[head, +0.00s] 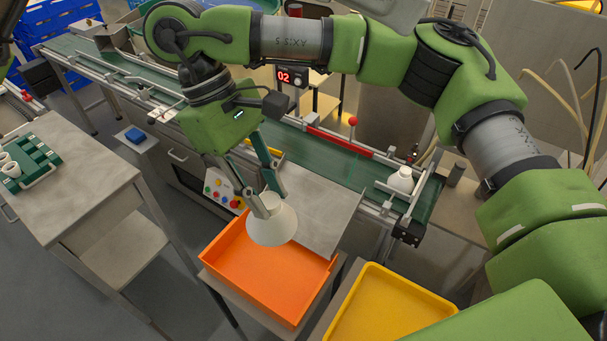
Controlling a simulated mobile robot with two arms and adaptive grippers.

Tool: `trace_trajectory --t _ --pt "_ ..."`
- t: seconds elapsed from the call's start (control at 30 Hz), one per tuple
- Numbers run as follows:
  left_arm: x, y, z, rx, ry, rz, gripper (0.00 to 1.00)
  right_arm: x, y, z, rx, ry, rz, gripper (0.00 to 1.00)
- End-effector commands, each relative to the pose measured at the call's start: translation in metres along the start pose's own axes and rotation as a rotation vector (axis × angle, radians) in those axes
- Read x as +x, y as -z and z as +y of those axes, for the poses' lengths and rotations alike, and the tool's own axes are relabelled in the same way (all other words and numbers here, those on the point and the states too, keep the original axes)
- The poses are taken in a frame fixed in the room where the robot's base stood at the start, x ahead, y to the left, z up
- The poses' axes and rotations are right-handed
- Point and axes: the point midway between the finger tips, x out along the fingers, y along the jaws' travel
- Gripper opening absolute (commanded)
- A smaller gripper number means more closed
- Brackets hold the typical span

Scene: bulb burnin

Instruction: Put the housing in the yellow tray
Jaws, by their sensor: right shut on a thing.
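My right gripper (264,206) is shut on the white cone-shaped housing (273,228). It holds the housing by its narrow top, wide end down. In the picture the housing overlaps the orange tray (228,256); its exact height above the tray is hard to tell. The yellow tray (395,304) is at the bottom, right of the orange tray. Its visible floor is empty, and my own arm covers its lower right part. My left gripper is not in view.
A conveyor (335,160) runs behind, with a white bottle-like part (401,180) near its right end. A metal table (80,185) at the left bears a green rack (32,163) with white parts. The orange tray's visible floor is empty.

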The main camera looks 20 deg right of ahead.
Motion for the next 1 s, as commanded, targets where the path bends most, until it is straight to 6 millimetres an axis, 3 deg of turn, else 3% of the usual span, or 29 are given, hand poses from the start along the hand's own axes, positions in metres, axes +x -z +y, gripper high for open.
trace_trajectory --t 0.03,0.1,0.2,0.3,0.43,0.53,0.7,1.0 --pt "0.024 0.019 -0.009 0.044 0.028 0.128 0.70 0.000 0.000 0.000 0.000 0.000 0.000 0.00" --pt "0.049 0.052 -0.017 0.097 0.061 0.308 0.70 0.000 0.000 0.000 0.000 0.000 0.000 0.00" --pt "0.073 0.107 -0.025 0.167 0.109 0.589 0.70 0.000 0.000 0.000 0.000 0.000 0.000 0.00" --pt "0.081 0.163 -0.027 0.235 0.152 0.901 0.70 0.000 0.000 0.000 0.000 0.000 0.000 0.00" --pt "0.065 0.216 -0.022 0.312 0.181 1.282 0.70 0.000 0.000 0.000 0.000 0.000 0.000 0.00" --pt "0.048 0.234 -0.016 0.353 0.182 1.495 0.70 0.000 0.000 0.000 0.000 0.000 0.000 0.00" --pt "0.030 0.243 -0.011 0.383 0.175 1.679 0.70 0.000 0.000 0.000 0.000 0.000 0.000 0.00" --pt "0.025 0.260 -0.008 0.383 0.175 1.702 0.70 0.000 0.000 0.000 0.000 0.000 0.000 0.00"
